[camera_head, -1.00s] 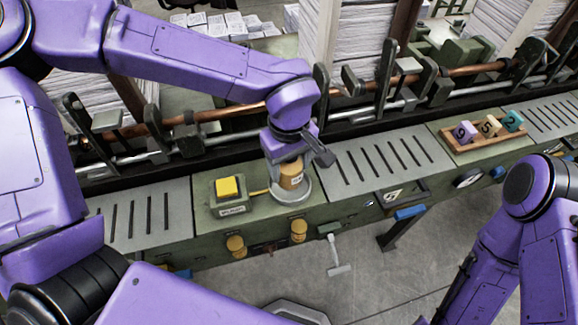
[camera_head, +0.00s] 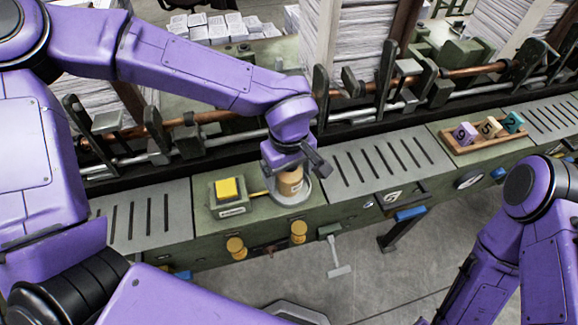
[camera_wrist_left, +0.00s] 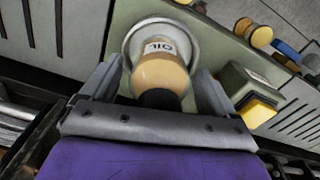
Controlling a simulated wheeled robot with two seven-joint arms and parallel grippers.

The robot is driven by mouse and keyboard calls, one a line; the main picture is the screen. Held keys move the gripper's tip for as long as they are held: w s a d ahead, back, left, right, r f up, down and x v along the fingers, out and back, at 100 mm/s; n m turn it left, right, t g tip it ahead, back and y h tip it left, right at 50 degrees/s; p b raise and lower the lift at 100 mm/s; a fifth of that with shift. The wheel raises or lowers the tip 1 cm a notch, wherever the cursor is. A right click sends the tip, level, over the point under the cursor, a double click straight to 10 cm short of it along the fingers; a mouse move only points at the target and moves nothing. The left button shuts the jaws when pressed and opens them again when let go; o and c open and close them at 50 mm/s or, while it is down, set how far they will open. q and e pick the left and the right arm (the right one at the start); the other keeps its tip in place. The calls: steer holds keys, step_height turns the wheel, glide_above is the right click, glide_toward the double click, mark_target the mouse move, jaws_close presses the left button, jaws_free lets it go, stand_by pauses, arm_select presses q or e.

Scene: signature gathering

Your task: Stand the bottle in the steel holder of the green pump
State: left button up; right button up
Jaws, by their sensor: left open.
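The tan bottle (camera_head: 291,183) has a dark cap and a white label; in the left wrist view the bottle (camera_wrist_left: 160,76) reads "OIL". It stands in the round steel holder (camera_head: 306,191), whose rim also shows in the left wrist view (camera_wrist_left: 128,46). The green pump (camera_head: 216,198) with a yellow button is just left of the holder in the head view. My left gripper (camera_head: 288,170) is above the holder, open, with one finger on each side of the bottle. The wrist view shows gaps beside the bottle. My right gripper is out of view.
The green machine bench (camera_head: 345,207) runs across the view, with slotted grey plates (camera_head: 385,160) on both sides. Yellow knobs (camera_head: 298,231) stick out of its front. A copper-coloured rail (camera_head: 222,118) runs behind. A wooden tray (camera_head: 455,145) of numbered blocks sits at the right.

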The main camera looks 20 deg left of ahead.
arm_select(q)
step_height(320, 180, up, 13)
steer(key=shift+f, duration=0.2)
steer(key=shift+f, duration=0.1)
stand_by(0.4)
